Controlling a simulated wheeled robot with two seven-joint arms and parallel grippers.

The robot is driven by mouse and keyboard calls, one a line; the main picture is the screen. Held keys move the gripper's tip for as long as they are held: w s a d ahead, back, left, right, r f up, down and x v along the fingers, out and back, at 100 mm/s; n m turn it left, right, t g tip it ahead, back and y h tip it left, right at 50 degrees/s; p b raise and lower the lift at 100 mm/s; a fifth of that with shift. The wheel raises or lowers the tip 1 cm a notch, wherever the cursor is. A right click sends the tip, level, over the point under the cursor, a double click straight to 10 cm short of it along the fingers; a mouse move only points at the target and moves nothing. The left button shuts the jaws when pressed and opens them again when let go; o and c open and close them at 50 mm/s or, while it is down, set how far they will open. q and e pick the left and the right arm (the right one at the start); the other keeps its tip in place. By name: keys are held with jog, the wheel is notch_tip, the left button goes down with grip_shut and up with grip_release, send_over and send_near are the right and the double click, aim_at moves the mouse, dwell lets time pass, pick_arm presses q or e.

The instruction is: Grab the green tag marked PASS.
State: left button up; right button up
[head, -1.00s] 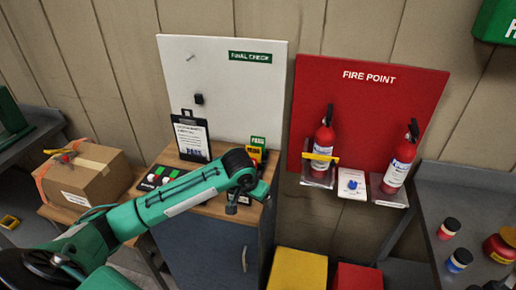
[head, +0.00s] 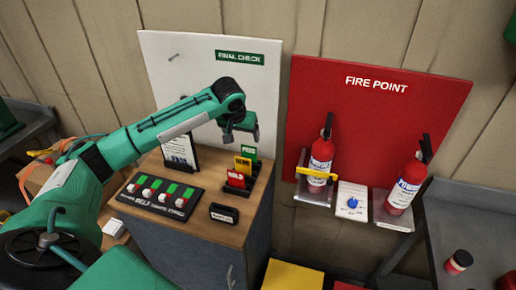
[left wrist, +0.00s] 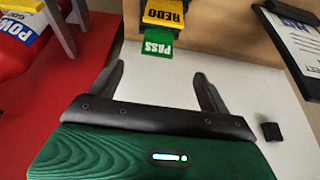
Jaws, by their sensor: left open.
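The green PASS tag (head: 249,152) stands at the back of a tag rack on the wooden cabinet top, behind a yellow tag (head: 243,165) and a red tag (head: 236,180). In the left wrist view the PASS tag (left wrist: 158,47) shows just beyond the fingertips, beside the yellow REDO tag (left wrist: 164,12). My left gripper (left wrist: 160,72) is open and empty, with the PASS tag ahead of the gap between its fingers. In the head view the left gripper (head: 241,128) is above the tags, partly hidden by its wrist. My right gripper is not in view.
The white FINAL CHECK board (head: 180,58) stands behind the cabinet top (head: 246,206). A black panel (head: 158,196), a clipboard (head: 181,152) and a small black block (head: 224,214) are near the tags. The red FIRE POINT board (head: 380,110) with two extinguishers is to the right.

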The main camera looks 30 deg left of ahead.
pick_arm(q)
jog(key=p, duration=0.2)
send_over(248, 151)
jog(key=s, duration=0.2)
jog(key=f, duration=0.7)
jog(key=shift+w+d, duration=0.1)
jog(key=shift+d, duration=0.1)
jog(key=shift+w+f, duration=0.15)
jog(key=shift+f, duration=0.15)
jog(key=shift+w+f+p, duration=0.15)
jog(key=shift+f+p, duration=0.25)
jog(key=shift+p, duration=0.3)
jog(key=p+x, duration=0.1)
jog(key=x, duration=0.2)
jog(key=shift+w+d+f, duration=0.1)
jog(key=shift+f, duration=0.05)
jog(key=shift+w+f, duration=0.15)
jog(key=shift+f, duration=0.3)
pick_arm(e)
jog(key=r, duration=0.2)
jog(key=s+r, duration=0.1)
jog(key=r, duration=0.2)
